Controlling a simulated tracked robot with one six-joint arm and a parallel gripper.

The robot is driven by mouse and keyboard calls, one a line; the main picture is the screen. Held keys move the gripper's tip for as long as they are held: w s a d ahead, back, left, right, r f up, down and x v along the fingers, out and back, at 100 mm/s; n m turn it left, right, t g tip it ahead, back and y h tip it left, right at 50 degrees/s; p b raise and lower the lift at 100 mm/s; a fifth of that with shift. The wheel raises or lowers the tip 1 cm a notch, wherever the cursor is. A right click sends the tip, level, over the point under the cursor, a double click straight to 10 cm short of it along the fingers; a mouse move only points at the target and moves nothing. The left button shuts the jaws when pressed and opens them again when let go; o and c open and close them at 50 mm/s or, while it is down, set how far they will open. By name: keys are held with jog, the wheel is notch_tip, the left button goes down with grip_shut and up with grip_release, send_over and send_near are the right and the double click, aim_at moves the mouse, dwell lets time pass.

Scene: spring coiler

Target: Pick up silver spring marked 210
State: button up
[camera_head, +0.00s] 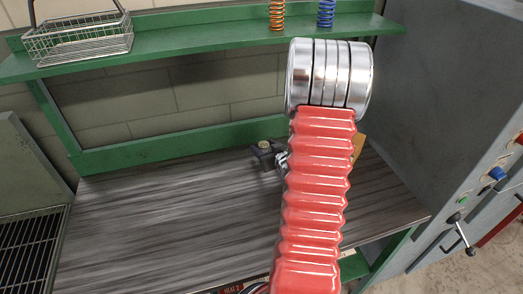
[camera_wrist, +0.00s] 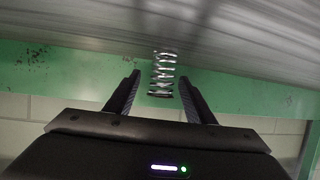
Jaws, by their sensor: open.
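A silver coil spring (camera_wrist: 162,75) shows in the wrist view, at the edge of the grey worktop. Any number on it is too small to read. My gripper (camera_wrist: 159,76) is open, with one dark finger on each side of the spring and a gap to each. In the head view my red arm hides most of the area around the gripper. A bit of shiny metal (camera_head: 282,160) shows beside the arm, and I cannot tell whether it is the spring.
A green shelf (camera_head: 190,44) above the grey worktop (camera_head: 170,220) holds a wire basket (camera_head: 80,38), an orange spring (camera_head: 277,14) and a blue spring (camera_head: 326,13). A grey cabinet (camera_head: 450,110) with knobs and levers stands at right. The worktop's left part is clear.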

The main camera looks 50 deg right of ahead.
aim_at(264, 145)
jog(key=shift+a, duration=0.1)
dwell(0.3)
jog(key=c, duration=1.2)
jog(key=shift+o, duration=0.2)
jog(key=shift+r, duration=0.1)
jog(key=shift+r, duration=4.95)
